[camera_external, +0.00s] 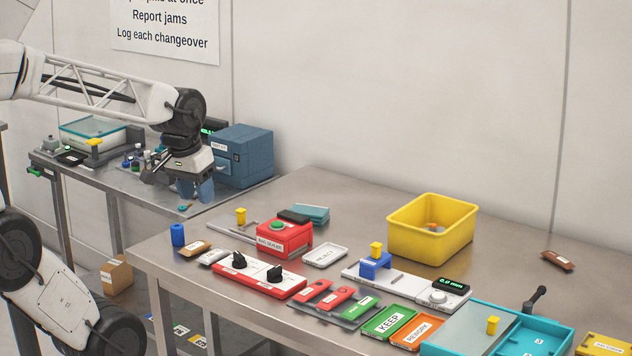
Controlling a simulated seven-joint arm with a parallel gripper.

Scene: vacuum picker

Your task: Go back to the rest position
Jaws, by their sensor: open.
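My gripper (192,190) hangs at the end of my white lattice arm at the left, pointing down over the near right part of the back bench (120,182). Its jaws are open. Blue parts show at its lower end; the picture is too small to tell whether anything lies between the jaws. A small teal item (184,208) shows just below it on the bench edge. The blue box (240,157) stands close to its right.
The steel table (330,187) holds a red bag sealer (284,240), a yellow bin (432,228), a white reject tray (325,255), a red switch panel (258,275), and green KEEP (388,322) and orange REWORK (417,331) trays.

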